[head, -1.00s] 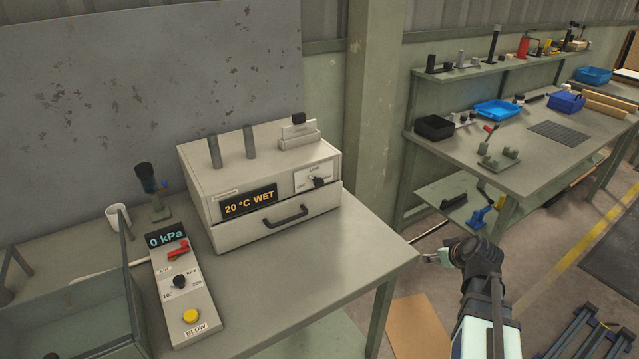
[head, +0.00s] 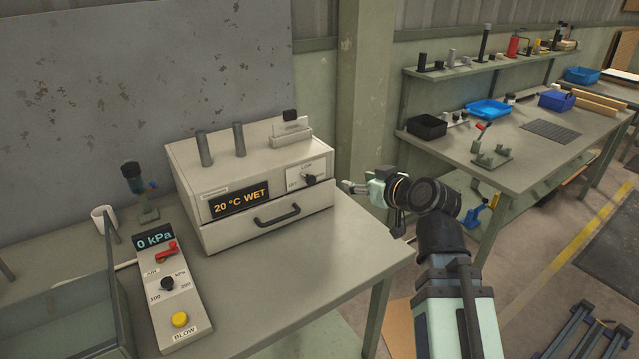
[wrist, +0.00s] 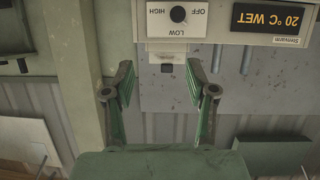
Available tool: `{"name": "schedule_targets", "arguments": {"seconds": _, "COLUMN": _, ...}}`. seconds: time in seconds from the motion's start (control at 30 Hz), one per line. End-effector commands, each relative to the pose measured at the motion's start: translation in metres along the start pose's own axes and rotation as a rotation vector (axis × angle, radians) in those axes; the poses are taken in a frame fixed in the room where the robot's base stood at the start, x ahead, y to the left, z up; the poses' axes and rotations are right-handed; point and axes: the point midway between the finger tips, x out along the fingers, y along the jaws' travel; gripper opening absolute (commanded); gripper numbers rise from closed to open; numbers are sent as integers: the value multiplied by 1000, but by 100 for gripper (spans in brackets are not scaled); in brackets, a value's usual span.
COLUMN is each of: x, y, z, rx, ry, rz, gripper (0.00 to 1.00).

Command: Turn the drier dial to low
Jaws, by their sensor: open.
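The drier (head: 255,190) is a pale box on the bench, with a lit display (head: 239,202) reading "20 °C WET". Its black dial (head: 310,179) sits on a white plate at the front right. The wrist view, upside down, shows the dial (wrist: 179,14) between OFF, LOW and HIGH labels; I cannot tell where it points. My gripper (head: 350,187) is to the right of the drier, a short way from the dial and apart from it. In the wrist view my gripper (wrist: 160,82) has its fingers spread with nothing between them.
A drawer handle (head: 277,217) sticks out below the dial. A control box (head: 174,295) reading "0 kPa" lies to the left. The bench front (head: 330,275) is clear.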

Motion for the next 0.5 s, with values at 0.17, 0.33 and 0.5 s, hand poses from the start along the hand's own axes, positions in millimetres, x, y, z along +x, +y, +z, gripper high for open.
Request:
{"name": "schedule_targets", "arguments": {"seconds": 0.17, "x": 9, "y": -29, "z": 4, "rx": 18, "ry": -17, "rz": -59, "gripper": 57}}
{"name": "schedule_targets", "arguments": {"seconds": 0.33, "x": 12, "y": -30, "z": 2, "rx": 21, "ry": -19, "rz": -65, "gripper": 57}}
{"name": "schedule_targets", "arguments": {"seconds": 0.5, "x": 20, "y": -30, "z": 0, "rx": 22, "ry": -20, "rz": -66, "gripper": 57}}
